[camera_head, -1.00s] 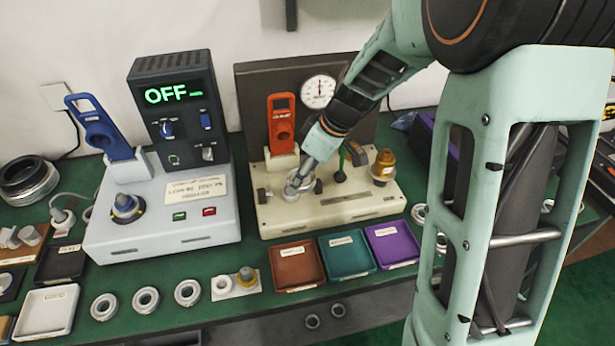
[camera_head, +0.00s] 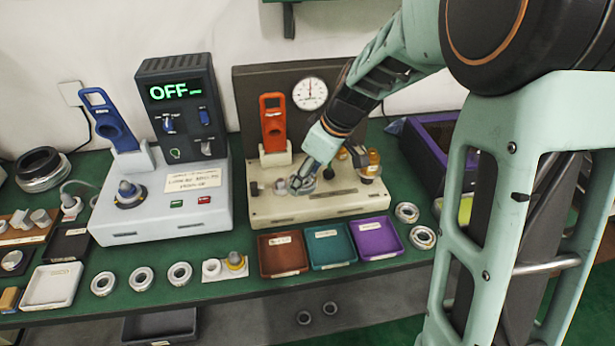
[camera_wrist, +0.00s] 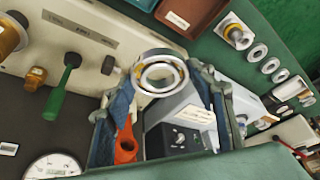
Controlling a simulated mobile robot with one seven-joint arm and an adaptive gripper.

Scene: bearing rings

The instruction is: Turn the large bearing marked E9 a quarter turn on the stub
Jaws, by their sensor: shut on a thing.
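In the wrist view a large metal bearing ring (camera_wrist: 160,76) sits between the two fingertips of my gripper (camera_wrist: 164,84). My gripper is shut on it. In the head view my gripper (camera_head: 303,183) is low over the left-middle of the cream test fixture (camera_head: 345,208), and it mostly hides the ring there. The stub is hidden, so I cannot tell whether the ring is seated on it. No E9 mark is legible.
An orange handle (camera_head: 273,122) and a dial gauge (camera_head: 310,94) stand behind my gripper. A green-handled lever (camera_wrist: 62,85) and a brass knob (camera_head: 370,162) are close by. The blue-handled OFF machine (camera_head: 160,210) is left. Brown (camera_head: 284,267), teal (camera_head: 325,260) and purple trays (camera_head: 378,249) lie in front.

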